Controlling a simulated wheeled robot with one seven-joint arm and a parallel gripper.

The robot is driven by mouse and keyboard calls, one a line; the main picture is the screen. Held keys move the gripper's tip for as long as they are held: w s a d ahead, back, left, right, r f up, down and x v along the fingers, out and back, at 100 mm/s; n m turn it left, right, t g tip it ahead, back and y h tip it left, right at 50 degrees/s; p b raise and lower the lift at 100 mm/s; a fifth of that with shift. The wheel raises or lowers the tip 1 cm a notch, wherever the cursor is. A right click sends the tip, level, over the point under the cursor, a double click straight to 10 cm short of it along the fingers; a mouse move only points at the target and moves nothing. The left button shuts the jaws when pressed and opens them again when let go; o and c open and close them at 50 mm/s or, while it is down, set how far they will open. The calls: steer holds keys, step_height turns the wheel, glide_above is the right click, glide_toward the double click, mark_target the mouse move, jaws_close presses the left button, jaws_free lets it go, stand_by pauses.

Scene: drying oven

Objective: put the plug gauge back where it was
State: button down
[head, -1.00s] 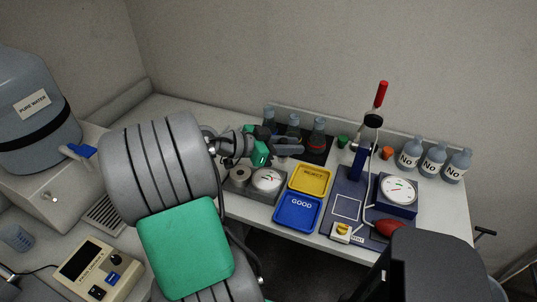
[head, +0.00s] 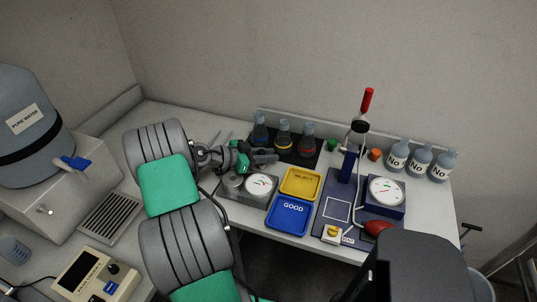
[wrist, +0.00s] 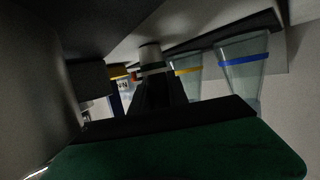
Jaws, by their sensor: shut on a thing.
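My gripper (head: 264,158) is over the back bench, between the dial gauge block and the flasks in the head view. In the wrist view its dark fingers (wrist: 157,92) are shut on a short pale grey cylinder (wrist: 150,55), which looks like the plug gauge. In the head view the plug gauge cannot be made out at the gripper. The grey block with a round white dial (head: 258,186) lies just in front of and below the gripper. A grey cylindrical piece (head: 232,180) stands on its left part.
Flasks with blue (head: 260,132), yellow (head: 283,135) and red bands (head: 306,139) stand on a black mat close behind the gripper. The yellow REJECT tray (head: 301,182) and blue GOOD tray (head: 289,215) lie to the right. A dial stand (head: 386,193) and NO bottles are farther right.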

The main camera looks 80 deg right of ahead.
steer(key=shift+f, duration=0.15)
steer(key=c, duration=1.3)
jaws_free()
steer(key=v, duration=1.1)
steer(key=shift+w+a+r+b, duration=0.15)
steer(key=shift+r+b, duration=0.15)
steer(key=shift+r, duration=0.15)
steer(key=shift+w+a+f, duration=0.1)
steer(key=shift+w+a, duration=0.1)
